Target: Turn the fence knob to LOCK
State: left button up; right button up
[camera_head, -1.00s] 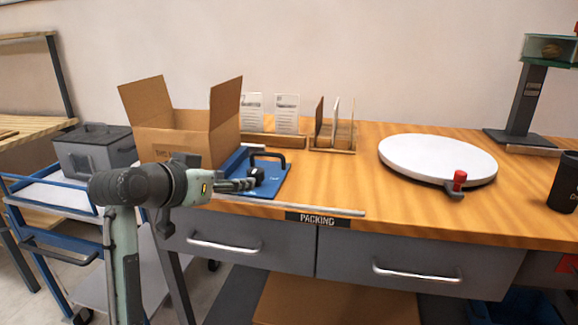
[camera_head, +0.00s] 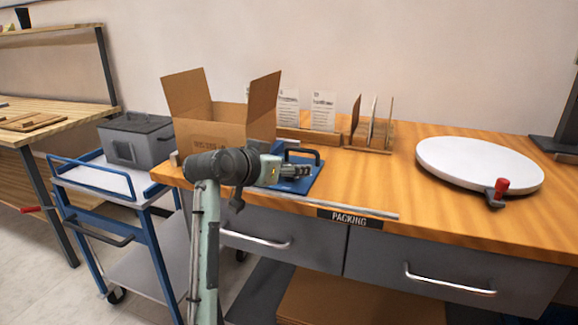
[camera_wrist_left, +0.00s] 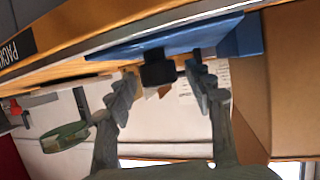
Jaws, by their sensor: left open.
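The blue fixture (camera_head: 312,180) lies on the wooden bench in front of the cardboard box, with a black arched handle (camera_head: 304,152) at its back. In the left wrist view the blue fixture (camera_wrist_left: 190,38) shows with a black knob (camera_wrist_left: 159,70) on it. My left gripper (camera_head: 300,171) is open over the fixture. In the left wrist view its fingers (camera_wrist_left: 164,76) stand on either side of the knob, with gaps visible. The gripper hides the knob in the head view, and I cannot read any LOCK mark. My right gripper is not in view.
An open cardboard box (camera_head: 212,128) stands behind my left arm. A card rack (camera_head: 370,137) is behind the fixture. A white round turntable (camera_head: 478,162) with a red-topped lever is at right. A blue cart (camera_head: 98,183) stands left. The bench between fixture and turntable is clear.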

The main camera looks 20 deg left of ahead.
pick_arm(q)
jog(key=c, duration=1.2)
